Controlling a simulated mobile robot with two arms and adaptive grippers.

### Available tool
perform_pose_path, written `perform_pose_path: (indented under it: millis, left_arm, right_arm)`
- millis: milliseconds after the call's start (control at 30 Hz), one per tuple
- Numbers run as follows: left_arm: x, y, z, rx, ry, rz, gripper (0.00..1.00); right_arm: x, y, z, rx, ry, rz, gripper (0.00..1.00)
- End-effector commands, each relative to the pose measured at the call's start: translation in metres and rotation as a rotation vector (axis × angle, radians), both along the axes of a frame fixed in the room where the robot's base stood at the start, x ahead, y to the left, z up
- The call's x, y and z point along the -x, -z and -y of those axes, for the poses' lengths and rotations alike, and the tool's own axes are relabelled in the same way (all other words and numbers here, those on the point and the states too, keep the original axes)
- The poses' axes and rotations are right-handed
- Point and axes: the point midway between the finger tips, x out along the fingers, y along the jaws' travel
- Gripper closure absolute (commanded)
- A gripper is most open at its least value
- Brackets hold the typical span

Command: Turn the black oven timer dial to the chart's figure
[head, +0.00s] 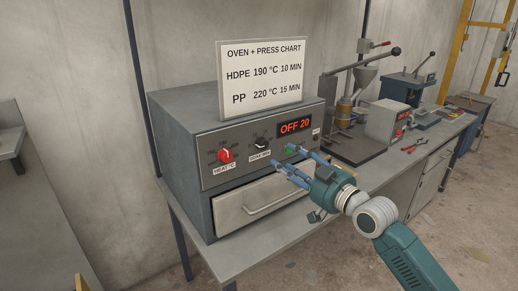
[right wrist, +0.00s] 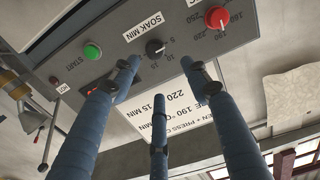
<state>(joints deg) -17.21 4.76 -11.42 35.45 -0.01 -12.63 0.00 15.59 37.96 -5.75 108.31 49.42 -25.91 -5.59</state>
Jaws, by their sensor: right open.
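The black timer dial (head: 260,143) sits on the grey oven's front panel, above the label SOAK MIN. In the right wrist view the dial (right wrist: 154,47) shows upside down, with figures 5, 10 and 15 beside it; its pointer is too small to read. My right gripper (head: 284,155) is open and empty in front of the panel, to the right of the dial. Its spread fingers (right wrist: 158,85) are apart from the dial. The chart (head: 262,78) on top reads HDPE 190 °C 10 MIN and PP 220 °C 15 MIN. My left gripper is not in view.
A red heat dial (head: 224,155) is left of the black dial; a green START button (right wrist: 92,51) is on its other side, close to my fingers. A drawer handle (head: 272,202) sticks out below. A lever press (head: 350,110) stands right.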

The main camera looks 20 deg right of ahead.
Motion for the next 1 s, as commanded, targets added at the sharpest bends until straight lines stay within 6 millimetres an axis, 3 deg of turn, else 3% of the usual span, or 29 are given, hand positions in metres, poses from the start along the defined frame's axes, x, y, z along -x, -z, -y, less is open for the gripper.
perform_pose_path:
  millis: [300, 533, 700, 1000]
  left_arm:
    - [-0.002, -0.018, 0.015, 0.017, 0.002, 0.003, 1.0]
    - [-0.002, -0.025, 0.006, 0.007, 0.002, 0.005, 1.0]
    - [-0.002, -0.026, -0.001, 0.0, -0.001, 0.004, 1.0]
    - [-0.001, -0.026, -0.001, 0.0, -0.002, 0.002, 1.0]
  right_arm:
    - [-0.049, -0.004, -0.018, -0.004, 0.001, 0.0, 0.54]
    - [-0.085, -0.001, -0.03, -0.003, 0.001, -0.001, 0.54]
    - [-0.097, 0.0, -0.034, -0.001, 0.002, -0.001, 0.54]
    - [-0.099, 0.001, -0.036, 0.0, 0.001, -0.001, 0.54]
